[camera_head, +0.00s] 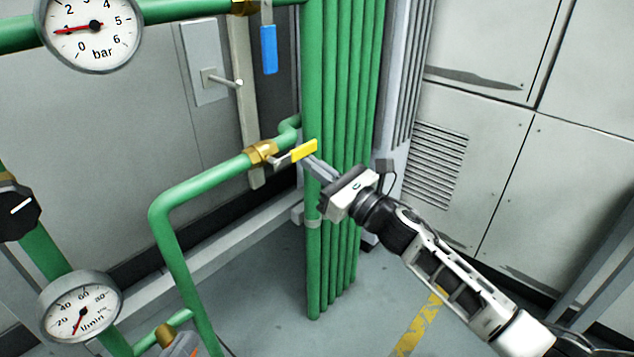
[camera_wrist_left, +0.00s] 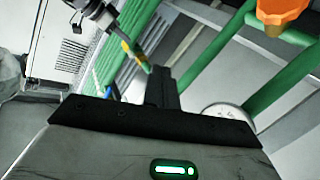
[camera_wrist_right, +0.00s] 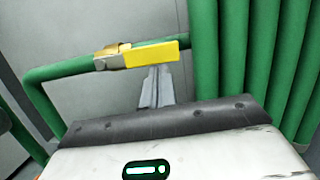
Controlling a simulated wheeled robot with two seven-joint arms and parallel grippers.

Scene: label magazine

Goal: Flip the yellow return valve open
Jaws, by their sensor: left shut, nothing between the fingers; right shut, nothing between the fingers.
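The yellow valve handle (camera_head: 303,150) extends rightward from a brass valve body (camera_head: 261,152) on a green pipe. In the right wrist view the handle (camera_wrist_right: 152,53) lies roughly along the pipe. My right gripper (camera_head: 310,160) is shut and empty, its fingertips at the handle's lower side near its free end. In the right wrist view the fingertips (camera_wrist_right: 157,70) sit just below the handle; I cannot tell whether they touch it. My left gripper (camera_wrist_left: 162,82) is shut and empty in the left wrist view. That view also shows the yellow handle (camera_wrist_left: 132,52) beyond it, beside my right gripper.
A blue handle (camera_head: 269,50) hangs above the yellow one. Vertical green pipes (camera_head: 340,120) stand close behind my right gripper. A bar gauge (camera_head: 90,30), a flow gauge (camera_head: 80,308) and a black knob (camera_head: 15,208) are at left. Floor is clear at lower middle.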

